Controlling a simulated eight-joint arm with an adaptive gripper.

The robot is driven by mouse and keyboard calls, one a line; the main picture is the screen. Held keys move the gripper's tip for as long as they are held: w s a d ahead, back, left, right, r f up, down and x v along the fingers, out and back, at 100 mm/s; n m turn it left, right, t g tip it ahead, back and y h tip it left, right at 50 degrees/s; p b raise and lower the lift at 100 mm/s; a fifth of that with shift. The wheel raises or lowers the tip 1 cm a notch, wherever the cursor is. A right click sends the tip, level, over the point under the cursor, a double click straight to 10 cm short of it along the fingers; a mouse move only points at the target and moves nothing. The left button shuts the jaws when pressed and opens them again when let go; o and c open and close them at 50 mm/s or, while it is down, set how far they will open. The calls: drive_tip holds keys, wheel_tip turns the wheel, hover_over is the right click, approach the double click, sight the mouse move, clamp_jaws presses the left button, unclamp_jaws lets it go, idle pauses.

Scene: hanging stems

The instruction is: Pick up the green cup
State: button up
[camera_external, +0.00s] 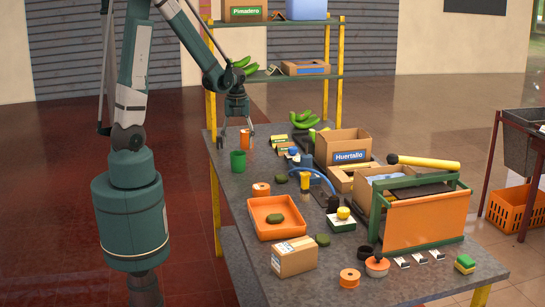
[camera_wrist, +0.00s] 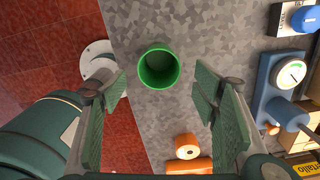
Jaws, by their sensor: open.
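The green cup (camera_external: 238,162) stands upright on the grey table (camera_external: 235,195), near its left edge. In the wrist view the green cup (camera_wrist: 159,68) is seen from above with its open mouth facing up, and it looks empty. My gripper (camera_external: 236,138) hangs above the table near the cup in the external view. In the wrist view my gripper (camera_wrist: 160,92) is open, with one green-padded finger on each side of the picture. The cup lies between the fingers in that view, slightly ahead of their middle, and neither finger touches it.
An orange roll (camera_wrist: 187,147) stands near the cup; a blue device with a dial (camera_wrist: 290,75) is to the right in the wrist view. An orange tray (camera_external: 266,219), a cardboard box (camera_external: 294,257) and a Huertallo box (camera_external: 348,146) are farther along. The table's left edge is close to the cup.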

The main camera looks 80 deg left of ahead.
sight(238, 157)
drive_tip(key=shift+f, duration=1.3)
drive_tip(key=shift+f, duration=0.1)
drive_tip(key=shift+f+b, duration=0.3)
drive_tip(key=shift+f, duration=2.25)
drive_tip(key=c, duration=0.9)
